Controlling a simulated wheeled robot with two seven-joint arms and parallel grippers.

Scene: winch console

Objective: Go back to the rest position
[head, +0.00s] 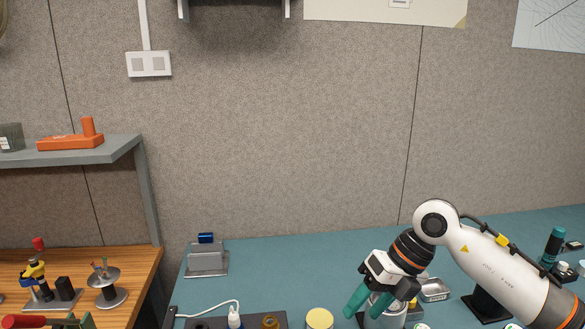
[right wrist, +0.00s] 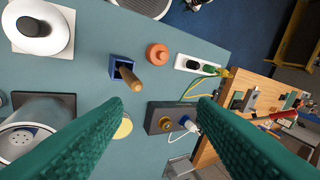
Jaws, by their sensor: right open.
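My right gripper (head: 366,306) reaches in from the right in the head view, with its teal fingers pointing down over the blue table (head: 300,262). In the right wrist view its two fingers (right wrist: 160,104) are spread wide with nothing between them. A grey metal cup (head: 384,316) shows right behind the fingers in the head view; whether they touch it I cannot tell. A dark grey box with a brass knob (head: 270,321) and a white plug (head: 234,318) lies left of the gripper. My left gripper is not seen.
A yellow-topped round item (head: 319,318) stands close left of the gripper. A small metal tray (head: 434,289) lies to its right. A grey stand (head: 206,258) is at the back left. A wooden bench (head: 130,268) and grey shelf (head: 110,149) are at the left. The table's back middle is clear.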

